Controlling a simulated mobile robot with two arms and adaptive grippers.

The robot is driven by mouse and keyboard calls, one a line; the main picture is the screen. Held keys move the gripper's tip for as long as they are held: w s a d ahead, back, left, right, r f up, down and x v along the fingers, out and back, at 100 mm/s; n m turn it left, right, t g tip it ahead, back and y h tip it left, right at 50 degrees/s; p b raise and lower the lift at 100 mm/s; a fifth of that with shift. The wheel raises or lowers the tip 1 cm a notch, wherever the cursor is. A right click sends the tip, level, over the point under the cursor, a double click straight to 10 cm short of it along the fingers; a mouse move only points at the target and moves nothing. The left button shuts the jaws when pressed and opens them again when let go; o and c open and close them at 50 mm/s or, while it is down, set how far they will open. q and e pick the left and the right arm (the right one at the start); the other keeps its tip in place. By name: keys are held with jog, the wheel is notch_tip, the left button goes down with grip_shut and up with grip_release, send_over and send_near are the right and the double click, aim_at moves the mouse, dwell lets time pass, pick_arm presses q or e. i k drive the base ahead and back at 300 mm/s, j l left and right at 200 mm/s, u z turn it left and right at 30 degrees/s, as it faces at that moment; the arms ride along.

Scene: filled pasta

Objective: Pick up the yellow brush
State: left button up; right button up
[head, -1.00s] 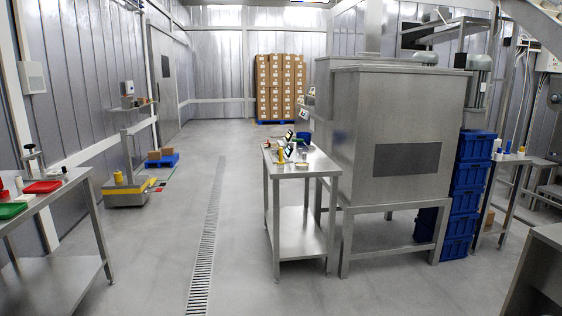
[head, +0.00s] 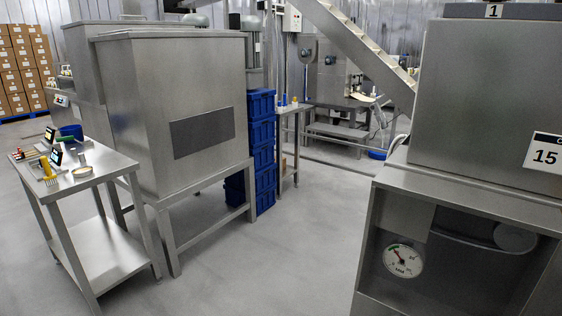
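A small yellow item (head: 47,168), which looks like the yellow brush, is on the steel table (head: 115,166) at the left of the head view. It lies near the table's front left part, beside a small dark display. It is too small to make out its bristles or handle clearly. Neither of my grippers is in view.
A round dish (head: 82,172), small displays and a blue container (head: 71,132) share the tabletop. A large steel machine (head: 200,85) and stacked blue crates (head: 262,150) stand right of it. A steel cabinet with a gauge (head: 403,259) fills the right. The middle floor is clear.

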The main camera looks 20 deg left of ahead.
aim_at(50, 178)
jog(key=i+j, duration=0.1)
jog(key=j, duration=0.3)
jog(key=j+u, duration=0.1)
jog(key=j, duration=0.35)
jog(key=i+j, duration=0.15)
jog(key=j, duration=0.25)
jog(key=i+j+u, duration=0.1)
jog(key=j, duration=0.3)
jog(key=i+j, duration=0.1)
jog(key=j, duration=0.35)
jog(key=i+j+u, duration=0.15)
jog(key=j, duration=0.25)
jog(key=i+j, duration=0.1)
jog(key=j, duration=0.3)
